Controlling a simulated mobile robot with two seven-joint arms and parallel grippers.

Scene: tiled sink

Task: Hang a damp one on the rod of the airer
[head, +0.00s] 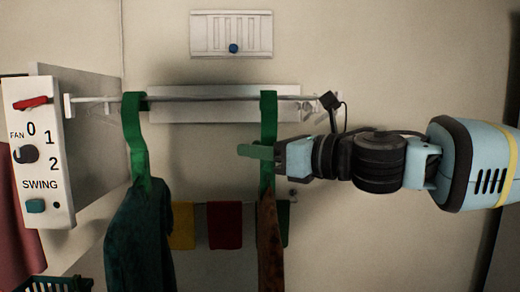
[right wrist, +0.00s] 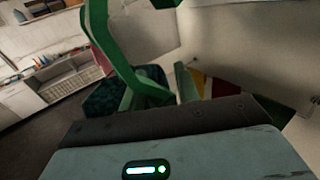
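The airer's rod (head: 210,98) runs level across the wall in the head view. A dark teal cloth (head: 140,235) hangs at its left by a green strap hanger (head: 133,125). A rust-brown cloth (head: 270,240) hangs farther right below a second green strap (head: 268,108), which reaches the rod. My right gripper (head: 258,152) is in front of this second strap, below the rod, pointing left. In the right wrist view its green fingers (right wrist: 158,88) stand apart, with a large green strap (right wrist: 105,40) close by. I cannot tell whether strap lies between them. My left gripper is not in view.
A white control box (head: 40,150) with a red lever and knobs stands at the rod's left end. Small yellow, red (head: 225,226) and green cloths hang on a lower rail behind. A teal basket (head: 50,284) is at bottom left. The rod between the straps is clear.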

